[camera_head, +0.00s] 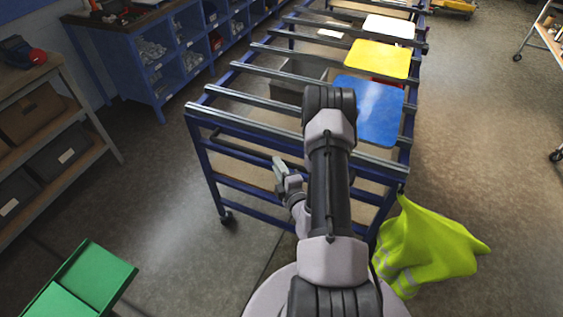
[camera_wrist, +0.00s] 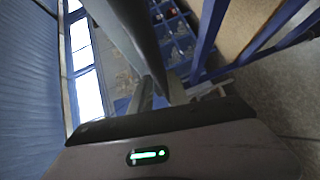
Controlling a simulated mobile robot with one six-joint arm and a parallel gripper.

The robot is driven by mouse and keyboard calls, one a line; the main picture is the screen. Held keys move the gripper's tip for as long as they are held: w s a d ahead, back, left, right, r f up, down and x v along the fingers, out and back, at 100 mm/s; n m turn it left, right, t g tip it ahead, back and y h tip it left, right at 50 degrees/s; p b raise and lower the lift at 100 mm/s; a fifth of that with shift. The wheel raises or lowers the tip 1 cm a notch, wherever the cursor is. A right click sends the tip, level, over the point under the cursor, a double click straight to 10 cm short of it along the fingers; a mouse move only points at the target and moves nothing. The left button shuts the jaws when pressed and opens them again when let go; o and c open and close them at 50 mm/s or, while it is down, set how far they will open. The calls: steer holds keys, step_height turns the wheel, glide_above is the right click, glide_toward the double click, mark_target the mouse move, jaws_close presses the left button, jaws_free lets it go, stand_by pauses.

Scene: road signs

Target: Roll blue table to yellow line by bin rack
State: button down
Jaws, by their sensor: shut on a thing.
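The blue table (camera_head: 290,181) is a long blue frame on castors with grey cross rails, ahead of me. Blue, yellow and white sign plates lie along its right side. My gripper (camera_head: 281,168) is at the near end of the table, shut on its frame; my arm hides part of that end. Blue bars of the frame also show in the wrist view (camera_wrist: 207,38). The bin rack (camera_head: 176,58) is a blue shelf of compartments at the upper left, apart from the table; it also shows in the wrist view (camera_wrist: 180,45). I cannot make out a yellow line.
A yellow-green safety vest (camera_head: 425,245) hangs at the table's near right corner. A green box (camera_head: 85,280) is at the lower left. A wooden shelf (camera_head: 50,130) stands at the left, a cart (camera_head: 550,42) at the right edge. Floor lies clear between rack and table.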

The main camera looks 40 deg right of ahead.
steer(key=shift+s+a+f, duration=0.2)
steer(key=shift+s+a, duration=0.05)
steer(key=shift+a, duration=0.25)
steer(key=shift+s+a+f, duration=0.2)
steer(key=shift+a, duration=0.25)
steer(key=c, duration=1.4)
jaws_free()
steer(key=shift+o, duration=0.5)
steer(key=shift+w+d+f, duration=0.1)
steer(key=shift+w, duration=0.1)
steer(key=shift+r, duration=0.2)
steer(key=shift+s, duration=0.1)
